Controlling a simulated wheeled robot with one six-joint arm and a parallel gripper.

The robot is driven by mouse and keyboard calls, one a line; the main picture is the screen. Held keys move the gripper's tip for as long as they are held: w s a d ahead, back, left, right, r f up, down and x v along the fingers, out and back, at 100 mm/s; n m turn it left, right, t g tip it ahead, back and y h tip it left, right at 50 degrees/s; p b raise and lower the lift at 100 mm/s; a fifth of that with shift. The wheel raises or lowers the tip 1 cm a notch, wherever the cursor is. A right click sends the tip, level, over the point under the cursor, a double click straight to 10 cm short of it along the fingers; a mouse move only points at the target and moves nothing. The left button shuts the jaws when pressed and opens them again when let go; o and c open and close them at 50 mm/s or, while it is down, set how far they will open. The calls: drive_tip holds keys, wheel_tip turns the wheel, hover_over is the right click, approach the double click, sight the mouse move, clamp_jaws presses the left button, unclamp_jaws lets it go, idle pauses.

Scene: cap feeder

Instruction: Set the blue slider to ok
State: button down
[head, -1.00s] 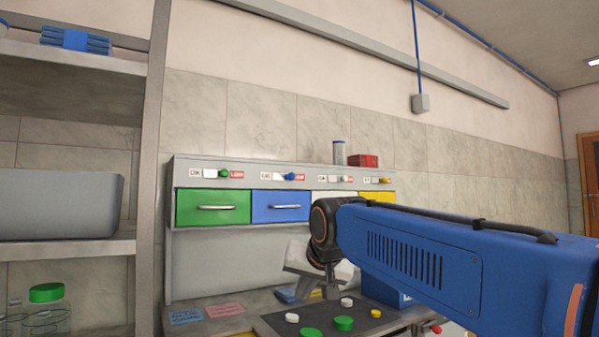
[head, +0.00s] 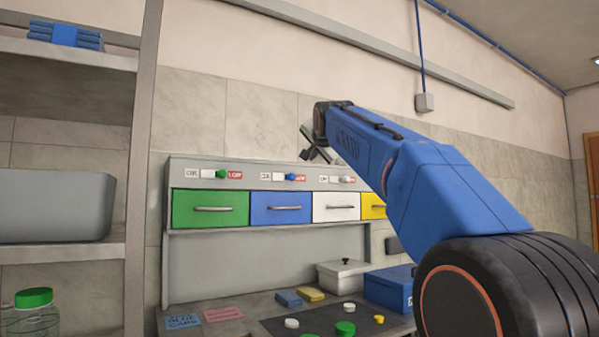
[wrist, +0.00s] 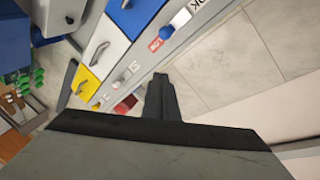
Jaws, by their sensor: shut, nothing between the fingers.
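The blue slider (head: 291,177) is on the grey panel strip (head: 240,164) above the blue drawer (head: 281,207). Its knob sits at the right end of its track, against the red LOW label; a white OK label (head: 266,176) is at the left end. In the wrist view the blue slider (wrist: 166,31) is near the top, beside the red LOW label. My gripper (head: 313,150) is shut and empty, raised above the panel's top edge, up and right of the blue slider in the head view. In the wrist view its dark fingertips (wrist: 161,78) are apart from the slider.
Green (head: 221,174) and white (head: 344,180) sliders flank the blue one. Drawers with handles hang below. A white lidded box (head: 343,277), a blue box (head: 391,288) and several caps are on the counter. A shelf (head: 70,250) stands left. A red block (wrist: 126,105) shows in the wrist view.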

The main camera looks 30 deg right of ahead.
sight(291, 177)
drive_tip(key=shift+w+d, duration=0.1)
drive_tip(key=shift+w, duration=0.05)
drive_tip(key=w+f, duration=0.4)
drive_tip(key=w, duration=0.6)
drive_tip(key=shift+w+d, duration=0.25)
drive_tip(key=shift+d, duration=0.05)
idle(0.3)
